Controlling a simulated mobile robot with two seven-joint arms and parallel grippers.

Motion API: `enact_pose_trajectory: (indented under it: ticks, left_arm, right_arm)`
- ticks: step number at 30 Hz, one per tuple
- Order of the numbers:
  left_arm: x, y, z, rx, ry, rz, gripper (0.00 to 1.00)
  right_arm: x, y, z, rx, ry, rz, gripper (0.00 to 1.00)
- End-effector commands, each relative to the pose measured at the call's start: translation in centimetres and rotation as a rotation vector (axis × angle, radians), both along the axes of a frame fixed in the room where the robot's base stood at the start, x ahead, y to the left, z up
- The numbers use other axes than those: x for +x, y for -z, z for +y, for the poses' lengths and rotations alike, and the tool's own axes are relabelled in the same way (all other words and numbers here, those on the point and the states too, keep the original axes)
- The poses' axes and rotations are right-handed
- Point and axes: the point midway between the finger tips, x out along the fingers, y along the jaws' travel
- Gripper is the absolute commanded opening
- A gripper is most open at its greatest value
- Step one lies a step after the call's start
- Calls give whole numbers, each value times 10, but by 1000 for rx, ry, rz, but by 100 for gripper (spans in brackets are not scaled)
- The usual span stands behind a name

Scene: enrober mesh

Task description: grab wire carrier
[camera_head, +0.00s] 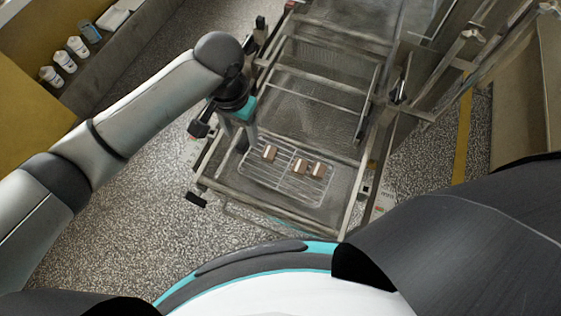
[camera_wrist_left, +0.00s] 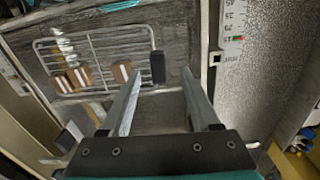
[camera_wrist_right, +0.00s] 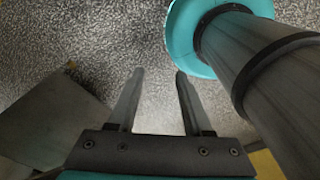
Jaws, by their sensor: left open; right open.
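The wire carrier (camera_head: 284,181) is a flat wire rack lying on the near end of the mesh belt (camera_head: 318,122). Three brown pieces with white stripes (camera_head: 301,165) lie on it. My left gripper (camera_head: 238,141) points down at the carrier's left end, open and empty. In the left wrist view the carrier (camera_wrist_left: 95,36) has a black grip (camera_wrist_left: 157,67) at one end, which appears between my left fingertips (camera_wrist_left: 162,72). I cannot tell how far above it they are. My right gripper (camera_wrist_right: 160,74) is open and empty over the speckled floor.
The machine's metal frame rails (camera_head: 262,207) border the belt on both sides. A printed scale (camera_wrist_left: 232,22) stands beside the belt in the left wrist view. White containers (camera_head: 65,61) stand on a counter at the upper left. Speckled floor (camera_head: 130,215) lies open left of the machine.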

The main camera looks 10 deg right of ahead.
Motion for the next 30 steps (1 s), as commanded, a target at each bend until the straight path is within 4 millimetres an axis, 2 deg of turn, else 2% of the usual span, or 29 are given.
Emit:
enact_pose_trajectory:
  ticks: [6,16,30]
  left_arm:
    - [-2,33,-1,1,-1,2,62]
    - [-2,40,-1,0,0,0,61]
    - [-2,39,-1,0,0,0,8]
  right_arm:
    - [0,2,0,0,0,0,50]
    - [0,2,0,0,0,0,50]
    - [0,2,0,0,0,-1,50]
